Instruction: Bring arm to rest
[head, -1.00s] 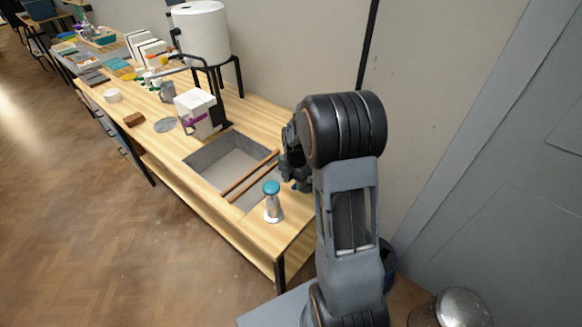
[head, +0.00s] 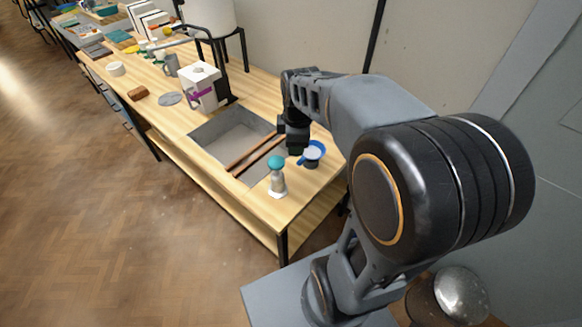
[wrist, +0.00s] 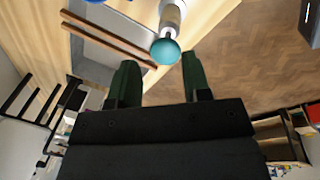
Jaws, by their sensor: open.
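My arm reaches over the right end of the wooden bench (head: 262,208). My gripper (head: 294,146) hangs above the bench by the sink's right side in the head view. In the wrist view my gripper (wrist: 156,75) shows two dark green fingers set apart, with nothing held between them. A teal-topped bottle with a pale body (head: 277,178) stands upright on the bench near its front corner. Its teal top (wrist: 165,51) appears beyond and between the fingertips in the wrist view, apart from them.
A grey sink (head: 222,132) with two wooden bars (head: 252,158) across it lies left of my gripper. A blue-and-white round item (head: 313,152) sits right of it. A white box-like item with a purple band (head: 201,88) stands behind the sink. A metal-domed bin (head: 460,292) stands lower right.

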